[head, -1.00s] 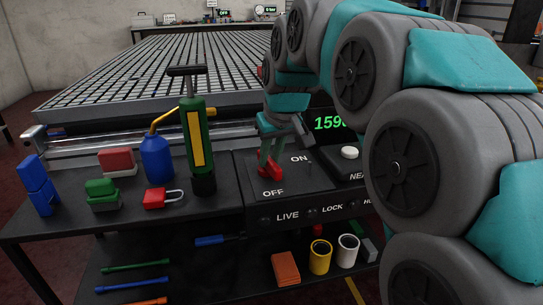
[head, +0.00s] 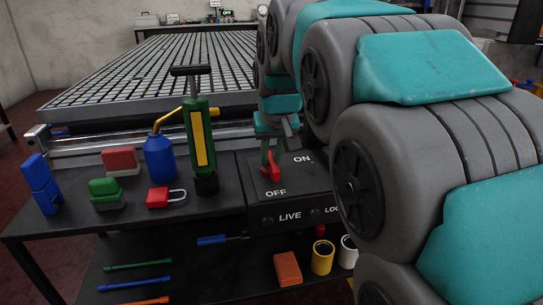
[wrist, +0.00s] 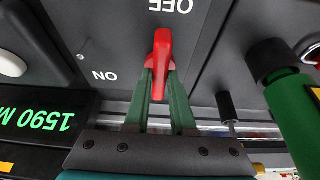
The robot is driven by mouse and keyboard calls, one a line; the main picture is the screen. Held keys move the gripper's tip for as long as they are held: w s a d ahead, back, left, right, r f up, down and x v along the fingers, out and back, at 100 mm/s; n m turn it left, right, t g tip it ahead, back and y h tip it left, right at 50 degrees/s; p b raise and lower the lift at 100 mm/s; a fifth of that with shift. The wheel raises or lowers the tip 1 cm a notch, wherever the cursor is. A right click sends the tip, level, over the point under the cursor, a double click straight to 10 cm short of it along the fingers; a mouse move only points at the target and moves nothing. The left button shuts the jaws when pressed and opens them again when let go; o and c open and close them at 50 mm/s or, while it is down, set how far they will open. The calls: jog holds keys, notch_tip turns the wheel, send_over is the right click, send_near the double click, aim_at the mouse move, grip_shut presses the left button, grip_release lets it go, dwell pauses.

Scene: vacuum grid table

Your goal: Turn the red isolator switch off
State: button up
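The red isolator switch handle (head: 273,168) stands on a dark panel (head: 318,180) marked ON at its upper right and OFF below it. In the wrist view the red handle (wrist: 161,55) has one end near the OFF label, and ON is to its left. My gripper (head: 272,150) reaches down to the handle from behind. In the wrist view its two green fingers (wrist: 161,75) lie on either side of the handle and appear closed against it. The handle's pivot is not clear.
Left of the panel stand a green pump (head: 201,140), a blue can (head: 159,158), a red padlock (head: 166,196) and red and green blocks. A black-tipped rod (wrist: 228,110) is close right of my fingers. My arm covers the panel's right side in the head view.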

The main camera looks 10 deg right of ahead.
aim_at(274, 167)
jog(key=o, duration=0.4)
jog(key=v, duration=0.7)
jog(key=shift+s+r, duration=0.1)
jog(key=shift+r, duration=0.3)
jog(key=shift+s, duration=0.1)
jog(key=s+f+g, duration=0.2)
jog(key=s+f, duration=0.6)
jog(key=s, duration=0.2)
jog(key=s+d+f+g, duration=0.1)
jog(key=s+f+g, duration=0.1)
jog(key=s+f, duration=0.7)
jog(key=s+f+g, duration=0.2)
jog(key=s+f, duration=0.7)
jog(key=s, duration=0.2)
jog(key=shift+s+d, duration=0.25)
